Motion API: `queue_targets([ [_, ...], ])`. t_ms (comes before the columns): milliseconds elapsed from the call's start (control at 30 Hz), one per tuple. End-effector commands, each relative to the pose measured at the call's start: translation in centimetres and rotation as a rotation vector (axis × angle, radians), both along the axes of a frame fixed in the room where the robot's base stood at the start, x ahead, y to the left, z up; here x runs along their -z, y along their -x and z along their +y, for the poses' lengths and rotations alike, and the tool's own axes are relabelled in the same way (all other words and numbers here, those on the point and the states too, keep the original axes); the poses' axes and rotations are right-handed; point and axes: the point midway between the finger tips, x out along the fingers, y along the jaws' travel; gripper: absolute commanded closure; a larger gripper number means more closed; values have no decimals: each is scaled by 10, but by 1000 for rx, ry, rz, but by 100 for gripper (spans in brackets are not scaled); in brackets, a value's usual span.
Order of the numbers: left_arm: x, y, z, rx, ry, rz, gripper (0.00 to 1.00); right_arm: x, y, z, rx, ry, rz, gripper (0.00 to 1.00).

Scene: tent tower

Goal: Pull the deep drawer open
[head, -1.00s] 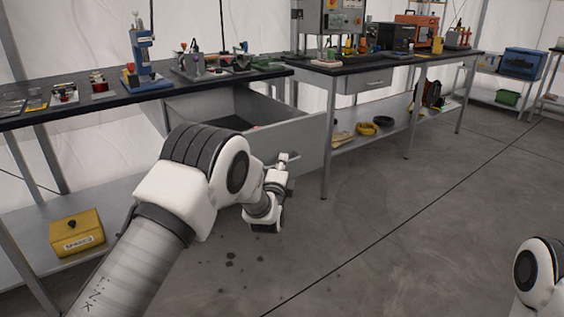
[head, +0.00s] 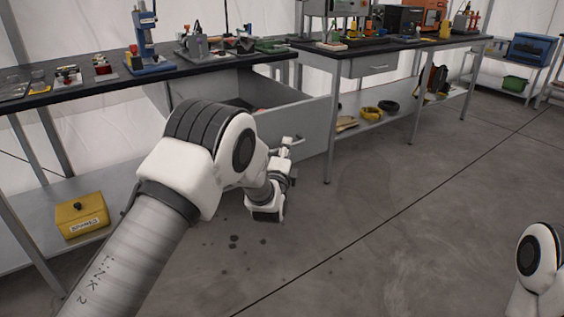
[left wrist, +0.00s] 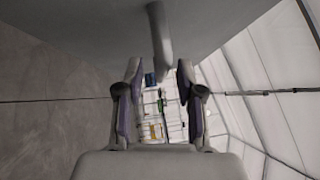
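The deep drawer (head: 300,126) hangs under the left workbench and stands well open, its grey front panel out from the bench and part of its inside showing. My left arm hides part of it. My left gripper (head: 288,148) is at the outer face of the front panel. In the left wrist view, the grey drawer front fills the top and its bar handle (left wrist: 160,42) reaches down toward the gap between the fingertips of the left gripper (left wrist: 158,75). The fingers are apart, with visible space on both sides of the handle. My right gripper is out of the picture.
The left bench top (head: 100,84) carries tools and small parts. A yellow box (head: 82,215) sits on its lower shelf. A second bench with a shallow shut drawer (head: 370,65) stands to the right. The grey floor (head: 400,210) in front is clear.

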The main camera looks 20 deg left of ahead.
Motion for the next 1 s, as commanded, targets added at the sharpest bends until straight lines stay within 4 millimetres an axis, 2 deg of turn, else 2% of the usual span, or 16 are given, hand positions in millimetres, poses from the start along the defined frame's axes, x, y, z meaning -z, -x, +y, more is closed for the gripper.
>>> queue_targets([
  [200,7,55,-7,2,-2,5,63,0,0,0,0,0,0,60],
  [400,13,93,-11,2,-1,2,63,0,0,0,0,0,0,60],
  [533,13,101,-12,1,0,0,63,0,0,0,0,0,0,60],
  [867,13,101,-12,0,1,1,63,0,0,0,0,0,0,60],
  [933,19,101,-12,0,1,9,63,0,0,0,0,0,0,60],
  [1000,37,104,-8,-7,5,39,63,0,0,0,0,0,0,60],
])
